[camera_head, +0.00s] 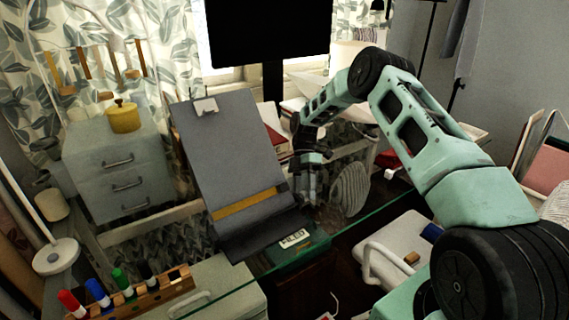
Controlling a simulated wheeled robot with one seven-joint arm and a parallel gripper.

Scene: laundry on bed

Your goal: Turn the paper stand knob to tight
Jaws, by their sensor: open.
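The paper stand (235,150) is a tilted dark grey board on the glass desk, with a pale clip at its top and a yellow strip across its lower part. My gripper (309,198) is just right of the stand's lower right edge, pointing down, its jaws open and small in view. I cannot make out the stand's knob; it may be hidden behind the board or my gripper. I cannot tell whether the fingers touch the stand.
A round striped object (349,189) is close right of my gripper. A grey drawer unit (118,170) stands left, and a wooden marker holder (150,297) in front left. A black monitor (268,30) is behind. A white chair (400,250) is at front right.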

